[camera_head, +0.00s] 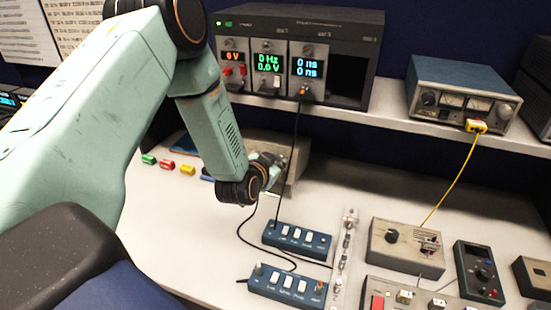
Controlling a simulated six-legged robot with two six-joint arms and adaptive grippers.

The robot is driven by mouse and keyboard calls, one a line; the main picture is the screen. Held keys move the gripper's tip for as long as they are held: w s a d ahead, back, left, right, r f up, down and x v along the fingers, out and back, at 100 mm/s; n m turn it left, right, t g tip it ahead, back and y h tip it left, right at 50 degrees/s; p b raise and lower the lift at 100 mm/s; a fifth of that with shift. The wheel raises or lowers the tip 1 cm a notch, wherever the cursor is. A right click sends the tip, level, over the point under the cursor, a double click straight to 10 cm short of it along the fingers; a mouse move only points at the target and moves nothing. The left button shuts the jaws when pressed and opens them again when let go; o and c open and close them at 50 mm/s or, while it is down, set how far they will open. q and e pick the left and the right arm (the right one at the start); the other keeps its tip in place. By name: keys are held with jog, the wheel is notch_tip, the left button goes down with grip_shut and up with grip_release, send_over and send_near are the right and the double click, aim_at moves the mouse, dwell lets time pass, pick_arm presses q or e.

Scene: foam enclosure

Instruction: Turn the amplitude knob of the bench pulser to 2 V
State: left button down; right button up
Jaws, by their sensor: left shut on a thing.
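A grey-beige box (298,160), which appears to be the bench pulser, stands on the bench under the shelf. My left gripper (268,162) is at its front and covers much of it. The gripper is shut at the box's face, on what seems to be the amplitude knob; the knob and its scale are hidden behind the gripper and wrist. On the shelf, a rack's middle display (269,62) reads 0 Hz and 0.0 V in green. My right gripper is not in view.
Two blue switch boxes (297,240) with black cables lie in front of the gripper. A beige knob box (405,262), a dark handheld meter (480,272) and a clear strip stand right. Small coloured blocks (188,170) lie left. A yellow cable (457,180) hangs from the shelf.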

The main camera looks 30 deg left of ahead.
pick_arm(q)
jog(key=c, duration=1.2)
grip_release()
jog(key=shift+s+r, duration=0.1)
jog(key=shift+s, duration=0.05)
jog(key=v, duration=1.2)
